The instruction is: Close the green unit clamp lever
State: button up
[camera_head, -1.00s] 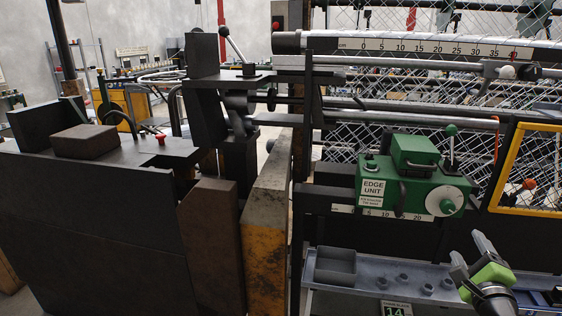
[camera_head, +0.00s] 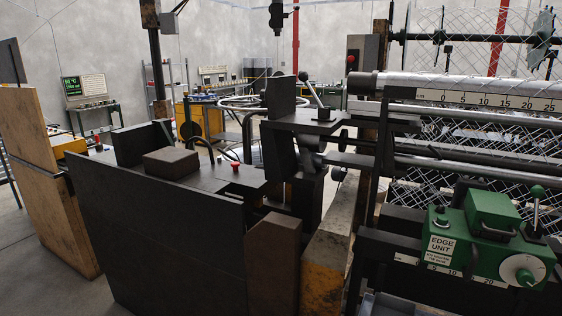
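The green edge unit (camera_head: 470,245) sits on a dark rail at the lower right of the head view. Its front carries a white EDGE UNIT label and a round white dial (camera_head: 522,271). My gripper is outside the view.
A dark machine body with a brown block (camera_head: 170,162) and a red button (camera_head: 235,167) fills the middle and left. A worn yellow-black post (camera_head: 325,270) stands just left of the unit. A scaled roller (camera_head: 470,88) and chainlink mesh lie behind it. Floor shows at far left.

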aim_at(536, 191)
jog(key=z, duration=1.5)
jog(key=k+l, duration=0.05)
jog(key=l, duration=0.05)
